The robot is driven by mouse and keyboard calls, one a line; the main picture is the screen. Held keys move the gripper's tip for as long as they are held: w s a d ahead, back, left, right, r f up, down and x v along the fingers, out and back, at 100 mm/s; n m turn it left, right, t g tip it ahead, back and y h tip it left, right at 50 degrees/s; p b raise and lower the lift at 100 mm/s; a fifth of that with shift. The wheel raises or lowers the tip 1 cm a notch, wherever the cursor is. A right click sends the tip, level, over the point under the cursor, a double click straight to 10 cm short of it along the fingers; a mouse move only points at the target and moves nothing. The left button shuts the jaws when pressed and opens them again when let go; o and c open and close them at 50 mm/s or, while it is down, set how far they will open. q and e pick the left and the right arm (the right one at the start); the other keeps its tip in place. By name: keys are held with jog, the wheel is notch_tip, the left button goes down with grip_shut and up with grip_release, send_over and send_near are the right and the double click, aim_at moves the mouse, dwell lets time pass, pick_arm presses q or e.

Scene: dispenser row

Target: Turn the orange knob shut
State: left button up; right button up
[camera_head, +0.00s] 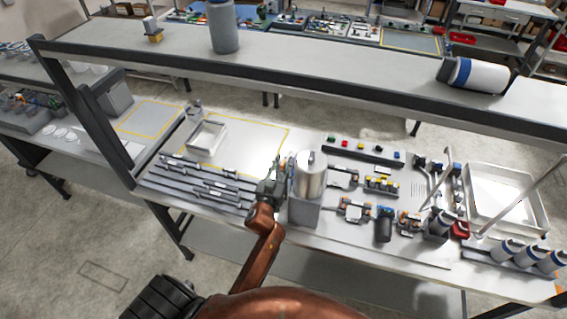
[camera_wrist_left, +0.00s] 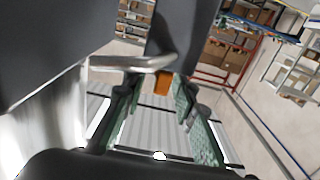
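The orange knob (camera_wrist_left: 162,83) shows in the left wrist view, beside the end of a bent metal pipe (camera_wrist_left: 132,64). My left gripper (camera_wrist_left: 158,120) is open, its green-padded fingers on either side of the view, with the knob seen in the gap between them. I cannot tell whether either finger touches it. In the head view the left gripper (camera_head: 272,180) is at the left side of a shiny metal dispenser (camera_head: 311,176) on a grey block (camera_head: 304,211). The knob cannot be made out there. My right gripper is not in view.
A raised shelf (camera_head: 330,75) runs behind the dispenser. A large white tray (camera_head: 505,197) is farther right.

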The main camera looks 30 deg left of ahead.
pick_arm(q)
grip_shut()
